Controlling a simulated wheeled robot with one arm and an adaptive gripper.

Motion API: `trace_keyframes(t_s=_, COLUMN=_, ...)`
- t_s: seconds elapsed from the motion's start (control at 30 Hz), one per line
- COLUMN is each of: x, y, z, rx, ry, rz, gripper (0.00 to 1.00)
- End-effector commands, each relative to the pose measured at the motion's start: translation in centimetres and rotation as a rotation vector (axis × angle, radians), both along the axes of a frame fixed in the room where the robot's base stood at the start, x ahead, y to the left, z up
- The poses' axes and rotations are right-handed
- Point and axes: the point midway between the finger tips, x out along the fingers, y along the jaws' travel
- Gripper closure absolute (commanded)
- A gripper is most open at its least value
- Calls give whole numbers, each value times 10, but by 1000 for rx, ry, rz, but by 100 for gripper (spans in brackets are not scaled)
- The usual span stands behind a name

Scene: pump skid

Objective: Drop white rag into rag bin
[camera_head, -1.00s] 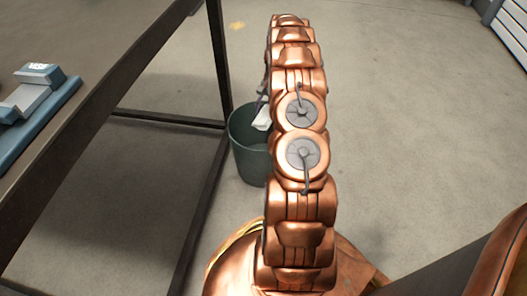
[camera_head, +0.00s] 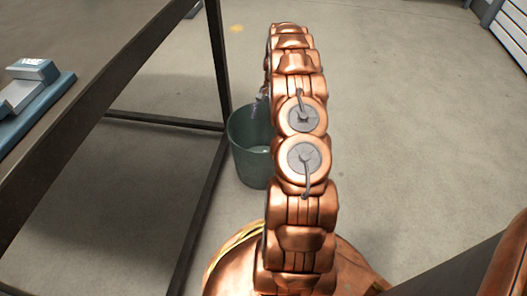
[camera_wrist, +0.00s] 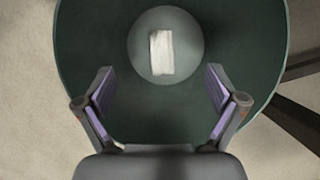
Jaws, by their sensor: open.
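The rag bin (camera_head: 248,150) is a dark green round bucket on the floor beside the table leg, partly hidden behind my arm in the head view. In the wrist view I look down into the bin (camera_wrist: 85,35). The white rag (camera_wrist: 161,52) lies inside it, on the paler round bottom. In the head view only a small pale bit shows inside the bin. My gripper (camera_wrist: 160,88) is open and empty above the bin, its two fingers spread wide with the rag visible beyond them. In the head view my gripper is mostly hidden by my arm.
A dark table (camera_head: 120,65) with metal legs stands at the left, close to the bin. A blue-grey device (camera_head: 30,90) sits on it. A dark bar (camera_wrist: 300,120) crosses the right of the wrist view. The concrete floor (camera_head: 420,130) on the right is clear.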

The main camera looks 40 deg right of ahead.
Motion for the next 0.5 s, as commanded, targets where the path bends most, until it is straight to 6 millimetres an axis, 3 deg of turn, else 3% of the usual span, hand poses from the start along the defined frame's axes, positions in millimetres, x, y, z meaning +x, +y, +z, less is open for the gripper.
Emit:
trace_keyframes(t_s=0.27, x=1, y=-2, z=4, rx=-1, ry=0, rz=0, gripper=6)
trace_keyframes(t_s=0.5, x=6, y=-13, z=33, rx=-3, ry=-3, rz=0, gripper=6)
